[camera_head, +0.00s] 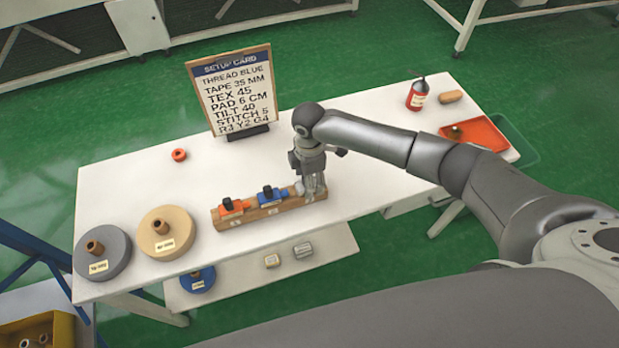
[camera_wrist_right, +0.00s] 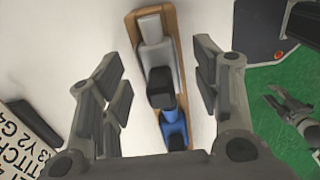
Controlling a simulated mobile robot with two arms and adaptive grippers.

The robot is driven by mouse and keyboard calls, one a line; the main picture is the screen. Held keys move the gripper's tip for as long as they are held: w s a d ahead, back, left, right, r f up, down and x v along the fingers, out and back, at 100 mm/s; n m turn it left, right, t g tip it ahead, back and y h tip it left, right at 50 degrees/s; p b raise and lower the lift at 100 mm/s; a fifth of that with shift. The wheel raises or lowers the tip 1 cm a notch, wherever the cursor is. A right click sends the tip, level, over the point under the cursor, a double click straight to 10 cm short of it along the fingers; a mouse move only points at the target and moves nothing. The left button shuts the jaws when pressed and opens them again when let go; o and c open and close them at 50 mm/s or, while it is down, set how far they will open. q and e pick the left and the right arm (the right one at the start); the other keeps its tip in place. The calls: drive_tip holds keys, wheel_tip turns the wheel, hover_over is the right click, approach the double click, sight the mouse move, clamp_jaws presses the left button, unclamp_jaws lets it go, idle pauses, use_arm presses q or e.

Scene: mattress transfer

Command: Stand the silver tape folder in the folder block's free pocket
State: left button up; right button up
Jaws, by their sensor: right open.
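The wooden folder block (camera_head: 268,213) lies near the table's front edge and also shows in the right wrist view (camera_wrist_right: 131,27). An orange folder (camera_head: 231,209) and a blue folder (camera_head: 269,195) stand in it, the blue one also in the wrist view (camera_wrist_right: 175,131). The silver tape folder (camera_wrist_right: 153,55) appears to stand in the block's end beyond the blue one; its base is hidden. My right gripper (camera_head: 314,190) is directly above that end. Its fingers are apart on either side of the block (camera_wrist_right: 165,88), with nothing gripped. Grey finger-like parts, probably my left gripper (camera_wrist_right: 288,112), show over the floor.
A setup card (camera_head: 232,90) stands behind the block. Grey (camera_head: 102,252) and tan (camera_head: 165,232) discs lie at left, an orange ring (camera_head: 179,155) behind. A red bottle (camera_head: 417,95) and orange tray (camera_head: 478,132) are at right. A lower shelf (camera_head: 330,240) juts out in front.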

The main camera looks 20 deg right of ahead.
wheel_tip(320, 180, up, 12)
drive_tip(key=shift+f, duration=0.2)
idle(0.5)
